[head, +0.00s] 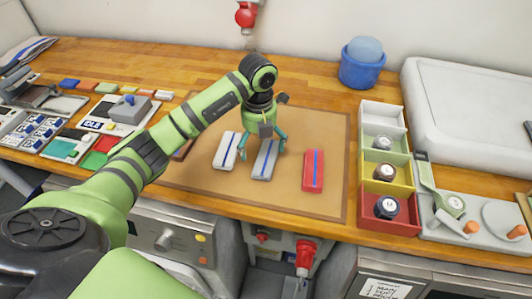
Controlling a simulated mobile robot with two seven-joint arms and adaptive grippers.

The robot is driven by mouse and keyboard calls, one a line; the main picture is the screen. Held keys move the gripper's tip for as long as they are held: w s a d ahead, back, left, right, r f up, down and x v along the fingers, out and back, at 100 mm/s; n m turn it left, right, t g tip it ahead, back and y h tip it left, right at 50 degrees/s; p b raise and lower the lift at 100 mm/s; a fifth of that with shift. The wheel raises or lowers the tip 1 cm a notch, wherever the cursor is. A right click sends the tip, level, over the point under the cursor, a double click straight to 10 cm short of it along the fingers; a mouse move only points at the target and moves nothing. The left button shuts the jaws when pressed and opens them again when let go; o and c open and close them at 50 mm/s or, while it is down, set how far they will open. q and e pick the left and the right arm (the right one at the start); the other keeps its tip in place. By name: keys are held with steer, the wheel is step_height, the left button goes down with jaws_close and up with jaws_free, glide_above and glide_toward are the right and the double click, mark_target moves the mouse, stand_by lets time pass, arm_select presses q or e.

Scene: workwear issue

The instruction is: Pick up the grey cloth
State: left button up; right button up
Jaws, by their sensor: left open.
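The grey cloth (263,166) is a folded strip with a blue stripe, lying on the brown mat (190,176) near the middle of the head view. My left gripper (262,150) is open and points down over the grey cloth, with one finger on its left side and one near its upper right. I cannot tell whether the fingers touch it. A whiter folded cloth (226,152) with a blue stripe lies just left of it. A red folded cloth (313,172) with a blue stripe lies to the right. My right gripper is not in view.
A stepped coloured bin row (369,172) holding dark round items stands right of the mat. A blue tub (361,70) and a large white case (470,95) are behind. Boards and coloured tiles (93,147) fill the left.

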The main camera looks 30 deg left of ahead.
mark_target(261, 155)
arm_select(q)
steer(key=f, duration=0.1)
steer(key=f+p, duration=0.1)
steer(key=shift+s+d+f, duration=0.1)
steer(key=shift+d+f, duration=0.1)
steer(key=shift+f, duration=0.75)
steer(key=c, duration=1.1)
steer(key=shift+r, duration=0.1)
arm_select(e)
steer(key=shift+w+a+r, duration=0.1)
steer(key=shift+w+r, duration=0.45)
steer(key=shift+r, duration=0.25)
